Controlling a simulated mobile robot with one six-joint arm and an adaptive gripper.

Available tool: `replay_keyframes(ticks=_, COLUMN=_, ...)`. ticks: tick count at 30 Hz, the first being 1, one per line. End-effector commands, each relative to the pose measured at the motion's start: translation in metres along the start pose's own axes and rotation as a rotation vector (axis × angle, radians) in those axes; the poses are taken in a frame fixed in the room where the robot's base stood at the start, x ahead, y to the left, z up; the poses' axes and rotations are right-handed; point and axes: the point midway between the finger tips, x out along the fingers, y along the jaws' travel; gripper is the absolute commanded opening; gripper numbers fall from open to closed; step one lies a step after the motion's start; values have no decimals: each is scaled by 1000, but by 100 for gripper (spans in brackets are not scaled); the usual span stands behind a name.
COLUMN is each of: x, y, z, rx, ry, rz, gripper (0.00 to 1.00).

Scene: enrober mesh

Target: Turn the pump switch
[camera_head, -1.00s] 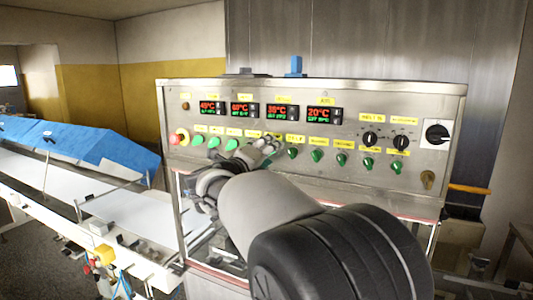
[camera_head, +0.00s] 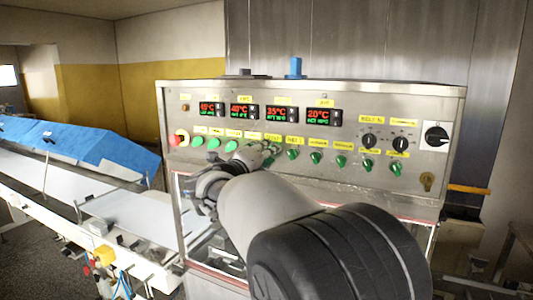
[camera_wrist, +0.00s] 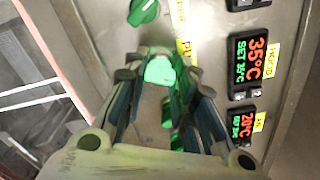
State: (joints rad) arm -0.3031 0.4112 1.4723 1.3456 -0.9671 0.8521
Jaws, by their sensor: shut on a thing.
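The pump switch (camera_wrist: 160,70) is a green knob, lit bright, on the steel control panel (camera_head: 210,95). In the wrist view it sits between the fingertips of my gripper (camera_wrist: 158,84), which is shut on it. A yellow label beginning with "P" (camera_wrist: 184,52) is beside it, partly cut off by a finger. In the head view my gripper (camera_head: 264,152) is at the panel's row of green switches, and the held switch is mostly hidden behind it.
A neighbouring green switch (camera_wrist: 144,12) is close by. Other green switches (camera_head: 316,158), black rotary knobs (camera_head: 400,144) and a red emergency stop (camera_head: 178,138) share the panel. Temperature displays (camera_head: 324,117) are above. A conveyor with blue covers (camera_head: 95,148) is at the left.

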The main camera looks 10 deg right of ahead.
Motion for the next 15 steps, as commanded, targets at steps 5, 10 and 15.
replay_keyframes(ticks=5, x=0, y=-2, z=1, rx=-108, ry=1, rz=1, gripper=1)
replay_keyframes(ticks=10, x=0, y=-3, z=1, rx=-255, ry=1, rz=2, gripper=1)
replay_keyframes(ticks=15, x=0, y=-3, z=2, rx=-418, ry=1, rz=3, gripper=1)
